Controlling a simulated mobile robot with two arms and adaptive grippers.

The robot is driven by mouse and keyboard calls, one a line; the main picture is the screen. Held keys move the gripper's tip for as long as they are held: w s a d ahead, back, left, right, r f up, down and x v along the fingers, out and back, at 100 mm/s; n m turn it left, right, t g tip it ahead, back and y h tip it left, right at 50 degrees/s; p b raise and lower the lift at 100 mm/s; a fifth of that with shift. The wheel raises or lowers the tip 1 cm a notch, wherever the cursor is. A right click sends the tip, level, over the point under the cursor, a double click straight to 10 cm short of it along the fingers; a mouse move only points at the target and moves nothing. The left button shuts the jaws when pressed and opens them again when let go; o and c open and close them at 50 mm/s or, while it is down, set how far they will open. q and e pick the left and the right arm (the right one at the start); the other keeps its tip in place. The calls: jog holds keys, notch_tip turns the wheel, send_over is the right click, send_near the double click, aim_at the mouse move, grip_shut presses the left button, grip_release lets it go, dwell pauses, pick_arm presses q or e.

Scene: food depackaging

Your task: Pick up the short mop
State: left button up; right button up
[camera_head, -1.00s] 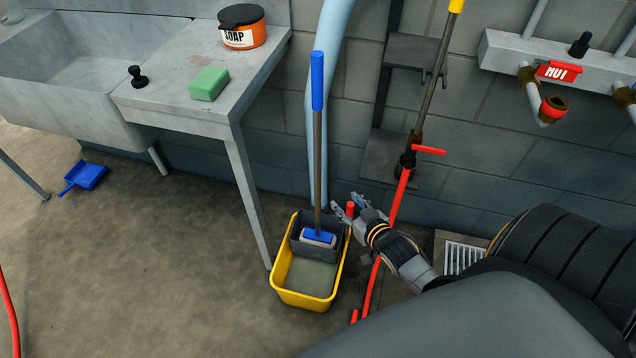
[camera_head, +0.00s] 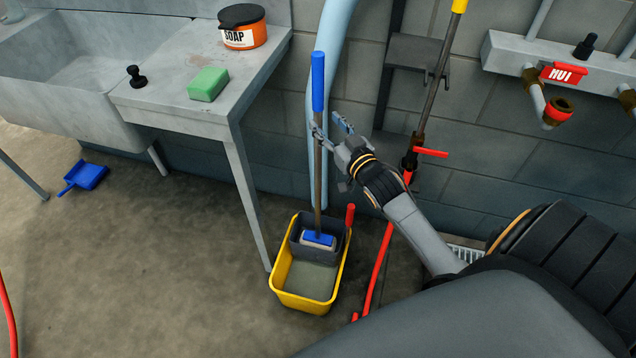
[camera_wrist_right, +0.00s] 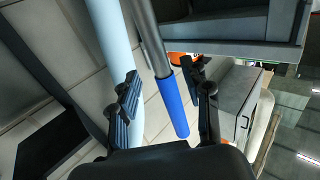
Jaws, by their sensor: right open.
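The short mop (camera_head: 318,178) stands upright in the yellow mop bucket (camera_head: 277,297), with a blue grip on top, a grey shaft and a blue head in the grey wringer. My right gripper (camera_head: 328,127) is open beside the upper shaft, just below the blue grip. In the right wrist view the mop's blue grip (camera_wrist_right: 172,104) shows between the two spread fingers of my right gripper (camera_wrist_right: 162,92). I cannot tell whether a finger touches the mop. My left gripper is not in view.
A pale blue pipe (camera_head: 326,60) runs down the wall behind the mop. A sink counter (camera_head: 180,75) with a green sponge (camera_head: 208,84) and soap tub (camera_head: 242,28) stands left. A red-and-grey pole tool (camera_head: 410,160) stands right. Floor at left is mostly clear.

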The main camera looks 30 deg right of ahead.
aim_at(321, 114)
jog(key=w, duration=0.5)
jog(key=shift+d+r, duration=0.15)
jog(key=shift+r, duration=0.1)
jog(key=shift+c, duration=0.4)
grip_shut()
jog(key=shift+r, duration=0.15)
